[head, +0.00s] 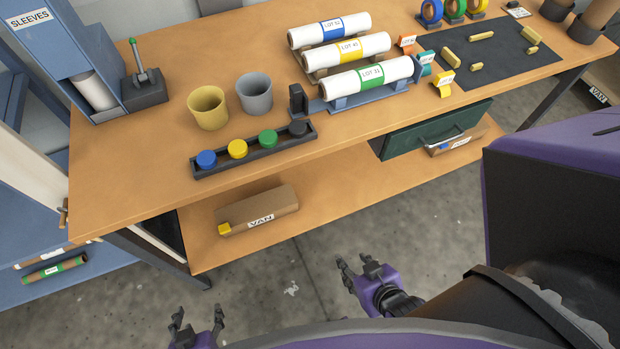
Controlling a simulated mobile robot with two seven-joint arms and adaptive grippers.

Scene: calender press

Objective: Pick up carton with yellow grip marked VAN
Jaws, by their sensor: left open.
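The brown carton marked VAN (262,205) lies on the lower shelf under the bench, in the left half of the head view. Its yellow grip (224,229) sticks out at its left end. My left gripper (198,313) is open and empty at the bottom edge, nearer to me than the carton and apart from it. My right gripper (354,262) looks open and empty over the floor, in front of the shelf and to the right of the carton.
Another carton with a blue grip (462,144) lies on the lower shelf (350,168) at the right, below a green drawer (420,133). The bench top (250,50) overhangs the shelf. The shelf between the cartons is mostly clear. A bench leg (150,252) stands at the left.

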